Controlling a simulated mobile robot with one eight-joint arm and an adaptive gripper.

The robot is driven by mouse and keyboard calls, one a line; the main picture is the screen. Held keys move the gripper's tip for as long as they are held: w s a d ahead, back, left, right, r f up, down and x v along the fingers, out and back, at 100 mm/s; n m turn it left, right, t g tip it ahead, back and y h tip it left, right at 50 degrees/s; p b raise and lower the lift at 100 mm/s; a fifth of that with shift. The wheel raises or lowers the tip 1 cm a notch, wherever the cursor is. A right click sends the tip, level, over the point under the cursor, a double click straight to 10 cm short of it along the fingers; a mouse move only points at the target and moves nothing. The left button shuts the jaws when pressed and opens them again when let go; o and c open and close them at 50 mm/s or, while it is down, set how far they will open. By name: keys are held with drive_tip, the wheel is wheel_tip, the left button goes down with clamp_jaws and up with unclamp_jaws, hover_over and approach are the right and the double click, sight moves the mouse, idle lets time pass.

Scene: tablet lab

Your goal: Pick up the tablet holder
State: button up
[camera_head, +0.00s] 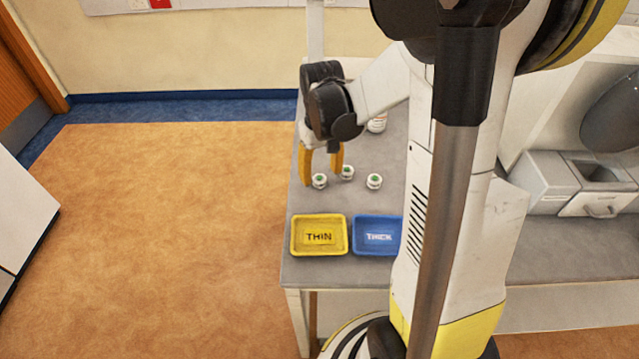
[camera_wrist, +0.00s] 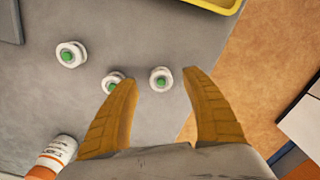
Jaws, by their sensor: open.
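Three small round white holders with green centres stand on the grey table: a left one (camera_head: 319,181), a middle one (camera_head: 347,172) and a right one (camera_head: 374,181). In the wrist view, one holder (camera_wrist: 161,79) lies between the fingertips, nearer the right one. A second holder (camera_wrist: 113,78) is partly hidden by the left finger, and a third (camera_wrist: 70,54) lies farther left. My gripper (camera_head: 321,176) is open with yellow fingers pointing down and nothing gripped. Its fingers (camera_wrist: 159,78) also show in the wrist view. Their exact height above the table is unclear.
A yellow tray marked THIN (camera_head: 319,252) and a blue tray marked THICK (camera_head: 374,251) stand at the table's front. A white bottle (camera_head: 377,124) stands behind the holders; a white bottle (camera_wrist: 53,156) shows in the wrist view. The table's left edge is close to the gripper.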

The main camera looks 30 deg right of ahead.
sight(321, 179)
wheel_tip(321, 179, down, 3)
drive_tip(key=shift+b, duration=0.45)
drive_tip(key=c, duration=1.1)
drive_tip(key=shift+o, duration=0.2)
drive_tip(key=shift+r, duration=0.2)
